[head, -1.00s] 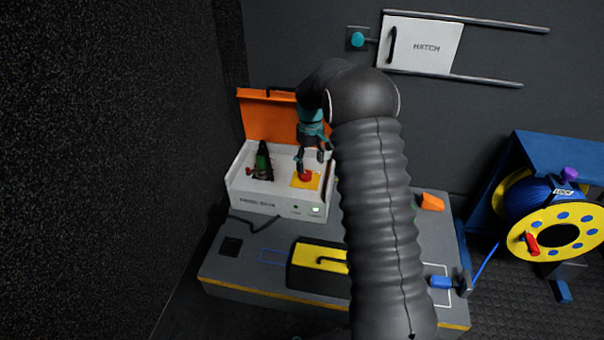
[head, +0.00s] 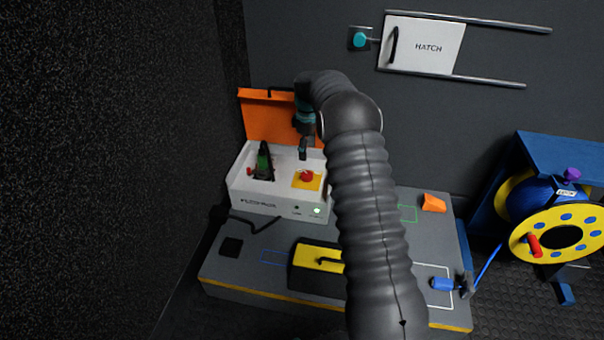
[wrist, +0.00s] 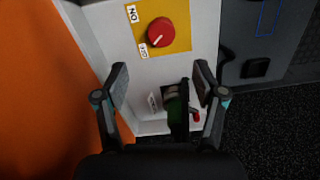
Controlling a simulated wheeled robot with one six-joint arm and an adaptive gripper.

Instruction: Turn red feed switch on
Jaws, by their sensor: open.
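The red feed switch is a round red knob (head: 306,176) on a yellow plate (head: 299,184) on the white box. In the wrist view the knob (wrist: 161,33) has a white mark pointing toward the OFF label (wrist: 143,51); the ON label (wrist: 132,13) is at the plate's upper left. My gripper (wrist: 160,78) is open and empty, its fingertips apart from the knob, which appears beyond them toward the top of the picture. In the head view my gripper (head: 303,154) is just above and behind the knob, its fingers seen nearly edge-on.
A green-and-black part with a red lever (head: 263,161) stands left of the knob; it also shows between my fingers in the wrist view (wrist: 177,111). The raised orange lid (head: 268,117) stands behind. A yellow-topped block (head: 316,257) is on the bench. My arm hides some bench.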

